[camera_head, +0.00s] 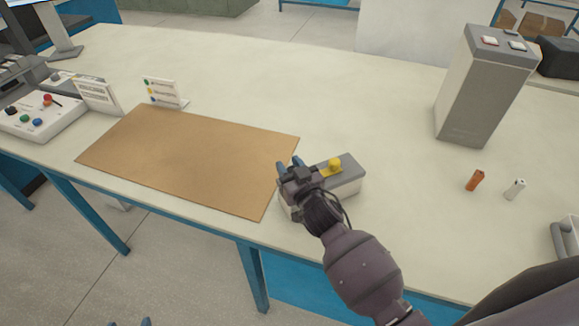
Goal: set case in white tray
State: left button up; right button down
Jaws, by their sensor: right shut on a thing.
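A box-shaped case with a grey lid, pale sides and a yellow knob (349,174) is near the front edge of the table, just right of the brown mat. My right gripper (290,165) is at the left end of the case and shut on it. The gripper and wrist hide that end and the contact. I cannot tell whether the case is lifted. Two blue tips, which look like my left gripper (131,323), barely show at the bottom edge. A grey-white tray-like thing (566,240) is cut off at the right edge; I cannot tell if it is the white tray.
The brown mat (190,160) lies flat and empty. Orange (475,180) and white (515,189) cylinders stand on the right. A tall grey unit (480,90) stands behind them. A button box (40,115) and small signs (162,92) are at left. The back middle is clear.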

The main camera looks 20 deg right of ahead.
jog(key=c, duration=0.7)
grip_release()
jog(key=shift+f, duration=0.1)
jog(key=shift+c, duration=0.2)
